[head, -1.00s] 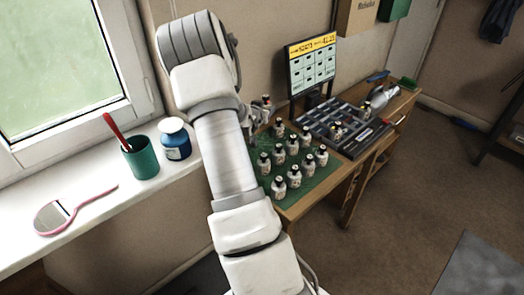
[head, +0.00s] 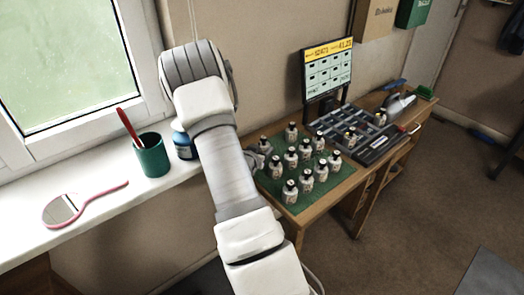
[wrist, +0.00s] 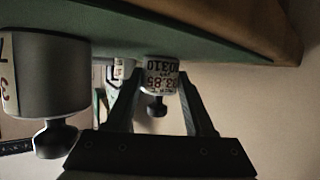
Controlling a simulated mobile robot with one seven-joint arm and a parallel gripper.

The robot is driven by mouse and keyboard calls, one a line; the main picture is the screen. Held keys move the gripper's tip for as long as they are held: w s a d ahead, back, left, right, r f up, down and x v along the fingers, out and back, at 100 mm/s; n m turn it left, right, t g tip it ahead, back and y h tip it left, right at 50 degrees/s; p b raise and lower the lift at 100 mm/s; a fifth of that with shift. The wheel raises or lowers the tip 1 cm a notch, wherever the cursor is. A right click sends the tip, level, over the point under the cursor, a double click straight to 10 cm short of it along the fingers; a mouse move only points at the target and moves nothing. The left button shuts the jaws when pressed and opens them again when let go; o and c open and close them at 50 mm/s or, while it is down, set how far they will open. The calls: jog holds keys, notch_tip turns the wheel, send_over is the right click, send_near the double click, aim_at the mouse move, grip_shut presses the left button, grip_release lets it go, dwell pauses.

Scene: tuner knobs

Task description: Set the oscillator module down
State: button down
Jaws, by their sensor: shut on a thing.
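My gripper (wrist: 160,80) is shut on an oscillator module (wrist: 160,69), a white-labelled cylinder with a dark knob, between its two fingers. The wrist view is upside down, so the green mat (wrist: 110,33) shows above the module. The module's base is at or very near the mat; I cannot tell whether it touches. In the head view my gripper (head: 257,156) is low at the mat's left edge, partly hidden by my arm.
Several similar modules (head: 305,149) stand on the green mat (head: 338,178). One large module (wrist: 50,75) is close beside my gripper in the wrist view. A grey compartment tray (head: 338,124) and a display (head: 328,68) are behind. A green cup (head: 152,157) stands on the windowsill.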

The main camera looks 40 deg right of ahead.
jog(key=shift+f+b, duration=0.15)
jog(key=shift+b, duration=0.15)
jog(key=c, duration=0.5)
grip_release()
jog(key=shift+c, duration=0.2)
jog(key=shift+r+p, duration=0.35)
jog(key=shift+p, duration=0.05)
jog(key=p+v, duration=0.1)
jog(key=v, duration=1)
jog(key=shift+s+a+r, duration=0.1)
jog(key=shift+a+r, duration=0.05)
jog(key=shift+a, duration=0.05)
jog(key=shift+s+a, duration=0.1)
jog(key=shift+a, duration=0.1)
